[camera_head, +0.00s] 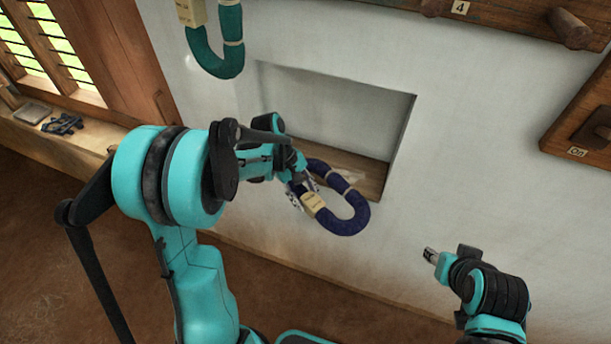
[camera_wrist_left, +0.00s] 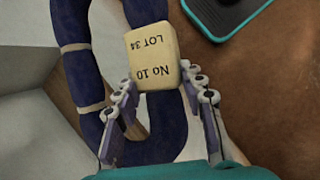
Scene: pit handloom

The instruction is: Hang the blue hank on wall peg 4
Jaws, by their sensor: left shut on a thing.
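The blue hank (camera_head: 347,218) is a dark blue loop with pale ties and a cream tag. My left gripper (camera_head: 303,192) is shut on it at the tag, in front of the wall niche. In the left wrist view the hank (camera_wrist_left: 80,70) hangs beyond the fingers (camera_wrist_left: 160,112), with its "No 10 LOT 34" tag (camera_wrist_left: 152,55) between them. My right gripper (camera_head: 430,254) is low at the right, away from the hank.
A green hank (camera_head: 216,55) hangs on the wall at the upper left. A recessed niche (camera_head: 340,110) with a wooden sill is behind my left gripper. A wooden board with a switch (camera_head: 592,128) is at the right. Bare wall (camera_head: 470,130) lies below the rail.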

